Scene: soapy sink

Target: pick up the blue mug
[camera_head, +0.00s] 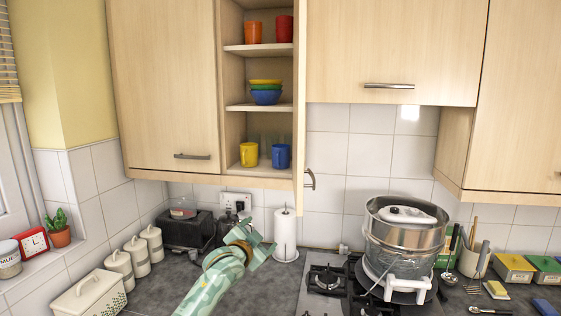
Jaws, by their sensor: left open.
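The blue mug (281,156) stands upright on the lowest open shelf of the wall cabinet, at its right side. A yellow mug (249,154) stands to its left on the same shelf. My left gripper (258,243) is pale green, open and empty. It is above the counter, well below the shelf and a little left of the blue mug, apart from it. My right gripper is not in view.
An open cabinet door edge (299,120) stands just right of the shelves. Stacked bowls (266,96) sit one shelf up. A paper towel roll (285,234) stands beside my left gripper. A large steel pot (406,240) is on the hob.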

